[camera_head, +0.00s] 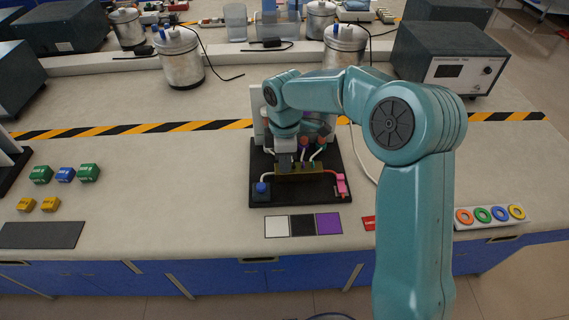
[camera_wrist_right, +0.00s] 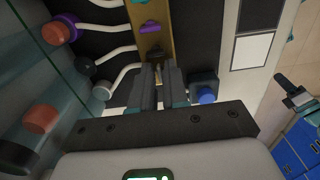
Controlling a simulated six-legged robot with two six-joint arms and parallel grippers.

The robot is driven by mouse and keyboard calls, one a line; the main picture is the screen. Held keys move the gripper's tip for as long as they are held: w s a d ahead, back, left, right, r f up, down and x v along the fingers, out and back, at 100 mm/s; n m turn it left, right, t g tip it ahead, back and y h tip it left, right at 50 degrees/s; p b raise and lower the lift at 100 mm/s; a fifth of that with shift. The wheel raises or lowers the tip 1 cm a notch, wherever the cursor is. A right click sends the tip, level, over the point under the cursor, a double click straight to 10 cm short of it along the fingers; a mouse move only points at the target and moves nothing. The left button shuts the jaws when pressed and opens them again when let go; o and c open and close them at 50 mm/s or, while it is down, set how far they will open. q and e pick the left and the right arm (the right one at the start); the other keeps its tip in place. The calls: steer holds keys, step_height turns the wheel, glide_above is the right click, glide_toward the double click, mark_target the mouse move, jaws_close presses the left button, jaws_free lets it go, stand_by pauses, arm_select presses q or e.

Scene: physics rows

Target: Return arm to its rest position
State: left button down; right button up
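My right arm (camera_head: 412,220), teal, reaches over the bench from the right and bends down at the black board (camera_head: 262,178). My right gripper (camera_head: 286,163) is just above the brass bar (camera_head: 312,170) on that board. In the wrist view its two dark fingers (camera_wrist_right: 159,85) stand close together by the bar's end; a narrow gap shows between them, but whether they grip something small is unclear. A blue knob (camera_head: 262,190) sits left of the bar and a pink part (camera_head: 342,186) right of it. My left gripper is out of view.
White leads run from the bar to coloured posts (camera_head: 321,149). White, black and purple squares (camera_head: 303,224) lie in front. Coloured rings (camera_head: 490,215) are at right, small blocks (camera_head: 64,174) at left. A grey instrument (camera_head: 450,60) and metal canisters (camera_head: 180,57) stand behind.

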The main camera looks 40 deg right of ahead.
steer(key=shift+r+p, duration=0.3)
steer(key=shift+p, duration=0.05)
jaws_close()
steer(key=m, duration=0.6)
steer(key=shift+m, duration=0.4)
